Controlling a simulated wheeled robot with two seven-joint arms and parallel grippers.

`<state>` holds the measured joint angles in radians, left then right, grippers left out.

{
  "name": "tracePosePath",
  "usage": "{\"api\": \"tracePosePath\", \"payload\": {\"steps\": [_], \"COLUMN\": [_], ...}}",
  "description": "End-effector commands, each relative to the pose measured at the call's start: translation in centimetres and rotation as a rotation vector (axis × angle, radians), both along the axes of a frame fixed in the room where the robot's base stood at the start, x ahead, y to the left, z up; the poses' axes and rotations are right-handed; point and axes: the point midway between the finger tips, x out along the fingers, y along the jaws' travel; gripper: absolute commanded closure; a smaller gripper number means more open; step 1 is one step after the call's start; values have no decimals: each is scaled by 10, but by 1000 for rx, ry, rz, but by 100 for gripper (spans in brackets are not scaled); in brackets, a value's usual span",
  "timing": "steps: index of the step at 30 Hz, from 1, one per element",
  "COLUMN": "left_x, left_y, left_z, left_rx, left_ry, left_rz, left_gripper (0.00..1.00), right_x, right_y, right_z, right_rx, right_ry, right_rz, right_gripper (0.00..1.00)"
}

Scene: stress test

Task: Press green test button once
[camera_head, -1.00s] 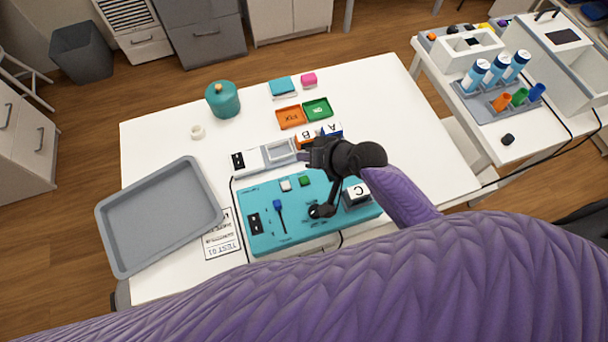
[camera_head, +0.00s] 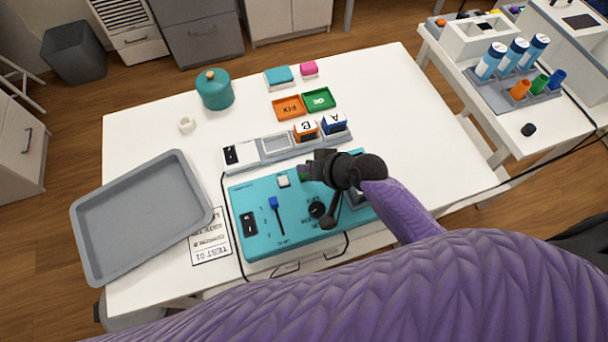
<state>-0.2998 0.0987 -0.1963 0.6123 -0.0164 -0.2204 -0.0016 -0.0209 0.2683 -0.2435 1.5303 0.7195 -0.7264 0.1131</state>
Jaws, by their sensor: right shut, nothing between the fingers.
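The teal test panel (camera_head: 262,195) lies on the white table. It carries a white button (camera_head: 283,181), a blue-topped lever (camera_head: 275,204), a black knob (camera_head: 317,209) and a black switch block (camera_head: 249,224). A sliver of the green button (camera_head: 303,176) shows beside the white one; the rest is hidden by my right gripper. My right gripper (camera_head: 306,171) is shut and empty, its tips over or at the green button; I cannot tell whether they touch it. My left gripper is not in view.
A grey device (camera_head: 251,155) with blocks B (camera_head: 305,131) and A (camera_head: 334,123) stands behind the panel. A grey tray (camera_head: 145,214) is at left. Orange (camera_head: 288,107) and green (camera_head: 319,100) trays lie farther back. The table's right part is clear.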

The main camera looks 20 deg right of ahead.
Motion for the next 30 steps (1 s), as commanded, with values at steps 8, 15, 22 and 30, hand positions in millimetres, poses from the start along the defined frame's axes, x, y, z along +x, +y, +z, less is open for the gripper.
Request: {"api": "tracePosePath", "payload": {"steps": [8,15,22,30], "left_x": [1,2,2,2], "left_y": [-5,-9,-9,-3], "left_z": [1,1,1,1], "left_rx": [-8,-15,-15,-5], "left_ry": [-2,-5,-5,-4], "left_rz": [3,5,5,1], "left_gripper": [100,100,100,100], "right_x": [0,0,0,0], "right_y": [0,0,0,0], "right_z": [1,1,1,1], "right_rx": [0,0,0,0], "right_ry": [-1,-1,-1,-1], "right_rz": [-1,-1,-1,-1], "right_gripper": [100,100,100,100]}}
